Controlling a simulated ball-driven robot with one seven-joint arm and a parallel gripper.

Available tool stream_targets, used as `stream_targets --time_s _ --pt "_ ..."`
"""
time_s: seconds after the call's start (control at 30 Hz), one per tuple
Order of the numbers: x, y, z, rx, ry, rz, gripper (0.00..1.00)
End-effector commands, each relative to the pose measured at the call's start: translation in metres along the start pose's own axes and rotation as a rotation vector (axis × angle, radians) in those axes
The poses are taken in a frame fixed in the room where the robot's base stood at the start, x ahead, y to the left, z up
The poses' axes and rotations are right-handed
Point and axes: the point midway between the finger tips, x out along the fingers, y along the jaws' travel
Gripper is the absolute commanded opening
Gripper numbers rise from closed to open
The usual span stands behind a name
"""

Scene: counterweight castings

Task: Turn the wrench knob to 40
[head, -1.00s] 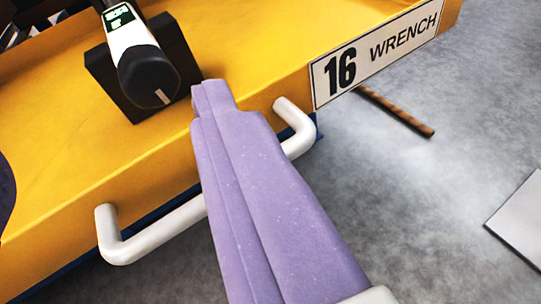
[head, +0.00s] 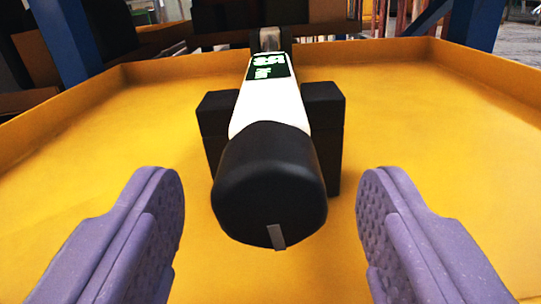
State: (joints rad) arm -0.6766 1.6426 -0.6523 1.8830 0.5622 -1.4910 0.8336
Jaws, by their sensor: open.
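The wrench (head: 291,108) rests in a black cradle (head: 325,115) on the yellow tray, with its white body pointing away from me. Its black knob (head: 262,180) faces me and carries a grey mark (head: 276,236) near its bottom edge. A green-lit display (head: 268,68) sits on the white body; its digits are too small and tilted to read. My gripper (head: 271,215) is open, with one purple finger on each side of the knob and a clear gap on both sides. The fingers do not touch the knob.
The yellow tray (head: 110,150) has a bare floor around the cradle and low raised walls at the back and sides. Blue posts (head: 62,40) stand behind it at left and right. Dark boxes (head: 190,45) lie beyond the back wall.

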Motion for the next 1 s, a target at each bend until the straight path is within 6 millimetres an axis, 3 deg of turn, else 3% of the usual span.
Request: stream_targets --time_s 0.27,0.53,1.0 --pt "0.0036 -0.0001 -0.0006 0.000 0.000 0.000 0.65" --pt "0.0035 0.0000 -0.0005 0.000 0.000 0.001 0.09" --pt "0.0033 -0.0002 -0.0004 -0.266 0.000 0.002 0.09"
